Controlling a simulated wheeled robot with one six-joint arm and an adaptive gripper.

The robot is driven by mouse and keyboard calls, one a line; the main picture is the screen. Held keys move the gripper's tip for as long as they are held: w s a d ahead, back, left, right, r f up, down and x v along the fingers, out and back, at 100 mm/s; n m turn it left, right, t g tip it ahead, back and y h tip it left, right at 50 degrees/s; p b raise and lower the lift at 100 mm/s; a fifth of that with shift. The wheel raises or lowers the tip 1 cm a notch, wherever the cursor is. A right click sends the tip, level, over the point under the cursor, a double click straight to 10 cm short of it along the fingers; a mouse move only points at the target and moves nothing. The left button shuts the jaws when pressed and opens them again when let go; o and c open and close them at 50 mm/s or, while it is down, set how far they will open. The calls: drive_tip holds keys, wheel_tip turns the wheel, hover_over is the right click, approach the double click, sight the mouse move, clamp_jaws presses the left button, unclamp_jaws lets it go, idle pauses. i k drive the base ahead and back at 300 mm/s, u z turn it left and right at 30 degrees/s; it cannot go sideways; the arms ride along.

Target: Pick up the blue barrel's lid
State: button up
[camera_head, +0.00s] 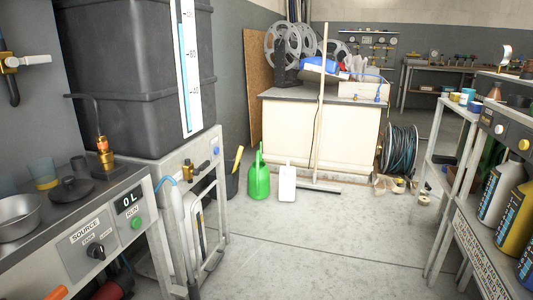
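No blue barrel with a lid can be made out in this view. A blue object (318,64) lies on top of the cream cabinet at the back, too small to identify. A bluish see-through cup (43,169) stands at the back of the left bench. My gripper is not in view.
A green can (259,182), a white jug (287,184) and a broom (319,130) stand by the cabinet (300,135). Shelving (440,180) stands right. The middle floor is clear.

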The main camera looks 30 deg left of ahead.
sight(71, 189)
drive_tip(key=u, duration=0.2)
drive_tip(key=i, duration=1.65)
drive_tip(key=u, duration=1.4)
drive_tip(key=i, duration=0.9)
drive_tip(key=u, duration=1)
